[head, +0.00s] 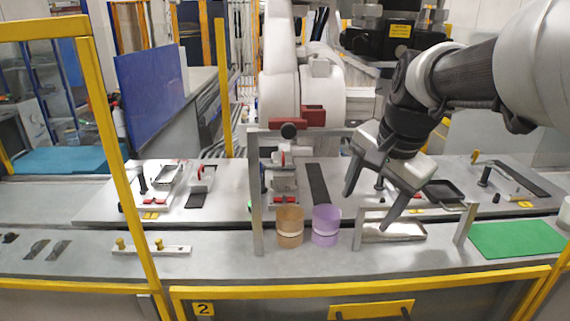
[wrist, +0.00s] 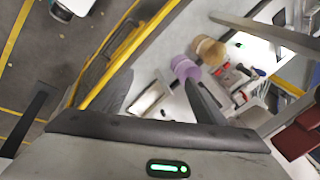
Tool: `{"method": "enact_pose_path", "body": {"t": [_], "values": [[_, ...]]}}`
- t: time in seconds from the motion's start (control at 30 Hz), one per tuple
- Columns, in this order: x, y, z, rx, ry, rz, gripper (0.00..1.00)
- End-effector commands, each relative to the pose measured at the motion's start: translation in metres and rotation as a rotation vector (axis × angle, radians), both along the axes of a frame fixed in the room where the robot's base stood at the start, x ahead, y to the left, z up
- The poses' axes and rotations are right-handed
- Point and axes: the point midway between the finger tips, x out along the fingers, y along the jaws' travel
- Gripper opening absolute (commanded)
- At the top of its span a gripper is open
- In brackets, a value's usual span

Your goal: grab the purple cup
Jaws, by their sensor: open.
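The purple cup (head: 326,226) stands on the grey table near its front edge, right of an orange-tan cup (head: 290,227). My gripper (head: 367,209) is open and empty, tilted downward, to the right of the purple cup and apart from it. In the wrist view the purple cup (wrist: 185,67) shows just beyond the tip of my right-hand finger, with the tan cup (wrist: 208,50) behind it. The space between my fingers (wrist: 158,80) holds nothing.
A shallow metal tray (head: 393,233) lies below my gripper, between upright metal posts. A tall grey frame post (head: 257,205) stands left of the cups. A yellow rail (head: 350,287) runs along the front. A green mat (head: 515,239) lies at the right.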

Motion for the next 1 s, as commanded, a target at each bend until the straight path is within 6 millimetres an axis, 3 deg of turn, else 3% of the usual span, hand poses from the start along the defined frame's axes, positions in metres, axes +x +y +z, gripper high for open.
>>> {"method": "enact_pose_path", "body": {"t": [0.03,0.1,0.2,0.33,0.5,0.67,1.0], "values": [[0.03,-0.014,-0.027,0.064,0.036,-0.134,0.66],[0.065,-0.031,-0.049,0.154,0.079,-0.322,0.66],[0.103,-0.051,-0.086,0.274,0.155,-0.553,0.66],[0.129,-0.067,-0.129,0.391,0.253,-0.757,0.66],[0.141,-0.074,-0.167,0.496,0.363,-0.908,0.66],[0.148,-0.064,-0.177,0.526,0.397,-0.945,0.66],[0.168,-0.013,-0.176,0.525,0.397,-0.945,0.66]]}}
